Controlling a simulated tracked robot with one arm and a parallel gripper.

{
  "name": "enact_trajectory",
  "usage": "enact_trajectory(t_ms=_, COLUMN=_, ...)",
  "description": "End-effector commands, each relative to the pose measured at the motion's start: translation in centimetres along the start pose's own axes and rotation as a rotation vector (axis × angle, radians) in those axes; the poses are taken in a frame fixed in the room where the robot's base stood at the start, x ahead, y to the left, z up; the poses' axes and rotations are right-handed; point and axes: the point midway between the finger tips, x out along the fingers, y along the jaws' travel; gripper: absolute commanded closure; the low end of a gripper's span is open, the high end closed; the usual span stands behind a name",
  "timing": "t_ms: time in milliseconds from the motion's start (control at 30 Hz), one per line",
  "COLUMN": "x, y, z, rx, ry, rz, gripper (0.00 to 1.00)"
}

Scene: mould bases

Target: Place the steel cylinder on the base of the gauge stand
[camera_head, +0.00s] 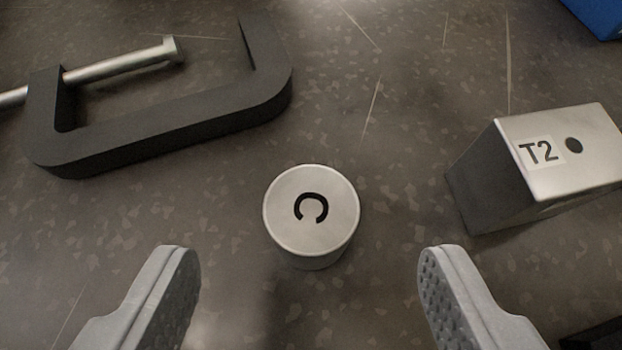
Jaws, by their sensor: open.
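A steel cylinder (312,236) stands upright on the grey speckled surface, near the middle of the view. Its round top carries a black mark like a letter C. My gripper (308,265) is open, with one grey finger at the lower left and the other at the lower right. The cylinder shows between and slightly beyond the fingertips, with a clear gap on both sides. Nothing is held. I cannot see a gauge stand that I can identify in this view.
A dark C-clamp (170,130) with a steel screw lies at the upper left. A steel block labelled T2 (565,150) stands at the right. A blue object (600,15) is cut off at the top right corner. A dark object (595,338) shows at the lower right edge.

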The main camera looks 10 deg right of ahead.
Motion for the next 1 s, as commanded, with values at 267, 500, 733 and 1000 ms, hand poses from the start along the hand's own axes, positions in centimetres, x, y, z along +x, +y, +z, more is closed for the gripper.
enact_trajectory(t_ms=267, x=1.4, y=0.0, z=0.1, rx=0.002, ry=-0.001, rz=0.000, gripper=0.39)
enact_trajectory(t_ms=500, x=2.8, y=0.0, z=0.1, rx=0.000, ry=0.001, rz=-0.002, gripper=0.39)
enact_trajectory(t_ms=733, x=5.5, y=0.1, z=0.4, rx=0.000, ry=0.000, rz=-0.002, gripper=0.39)
enact_trajectory(t_ms=1000, x=6.5, y=0.1, z=0.3, rx=0.001, ry=0.001, rz=-0.001, gripper=0.39)
